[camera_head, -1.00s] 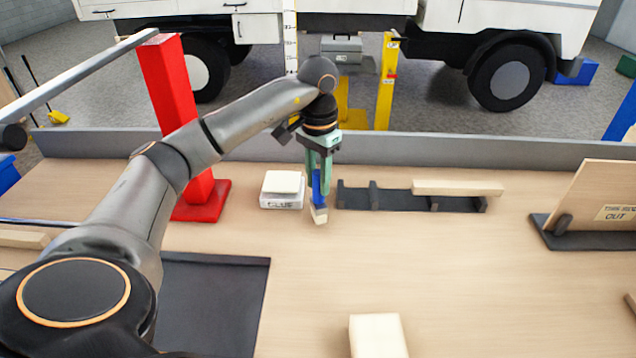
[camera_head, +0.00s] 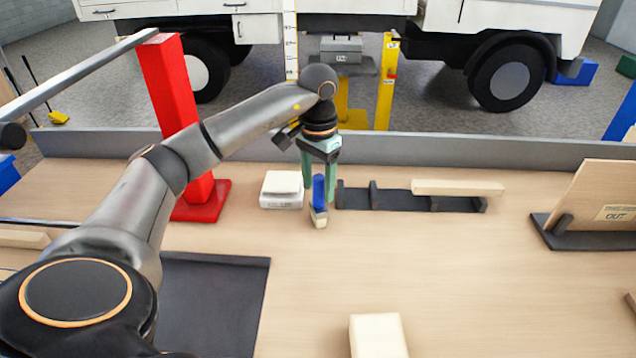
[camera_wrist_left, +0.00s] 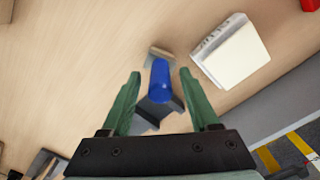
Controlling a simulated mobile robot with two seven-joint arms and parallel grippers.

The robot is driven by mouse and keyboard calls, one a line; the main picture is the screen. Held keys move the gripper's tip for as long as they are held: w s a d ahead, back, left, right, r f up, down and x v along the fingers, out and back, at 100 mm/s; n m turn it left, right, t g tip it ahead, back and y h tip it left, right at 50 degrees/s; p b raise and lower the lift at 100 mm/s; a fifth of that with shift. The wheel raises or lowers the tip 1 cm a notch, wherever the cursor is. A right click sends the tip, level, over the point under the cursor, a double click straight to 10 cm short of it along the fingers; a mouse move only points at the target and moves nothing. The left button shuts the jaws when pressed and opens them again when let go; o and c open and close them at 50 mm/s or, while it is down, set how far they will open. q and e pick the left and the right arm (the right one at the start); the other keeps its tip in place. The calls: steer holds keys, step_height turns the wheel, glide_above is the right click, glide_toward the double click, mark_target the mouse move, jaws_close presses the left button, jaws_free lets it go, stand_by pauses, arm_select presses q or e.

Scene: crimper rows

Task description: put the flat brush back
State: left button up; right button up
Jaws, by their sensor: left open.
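The flat brush has a blue handle (camera_head: 318,189) and a pale tip (camera_head: 320,222) at its lower end. It stands roughly upright at the left end of a dark low rack (camera_head: 405,199); I cannot tell what supports it. My left gripper (camera_head: 318,198) is open, with its green fingers on either side of the handle. The left wrist view shows the blue handle (camera_wrist_left: 160,82) between the spread fingers (camera_wrist_left: 160,85), with gaps on both sides. A grey piece (camera_wrist_left: 150,112) shows beside the handle. My right gripper is out of view.
A white glue box (camera_head: 282,201) stands close left of the brush. A pale wooden bar (camera_head: 457,187) lies on the rack's right part. A red post (camera_head: 172,95) rises at left. A wooden board (camera_head: 596,200) leans at right.

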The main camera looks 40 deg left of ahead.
arm_select(q)
step_height(320, 180, up, 11)
steer(key=shift+f+p, duration=0.1)
steer(key=shift+p, duration=1.1)
steer(key=shift+r+p, duration=0.3)
steer(key=shift+r, duration=0.45)
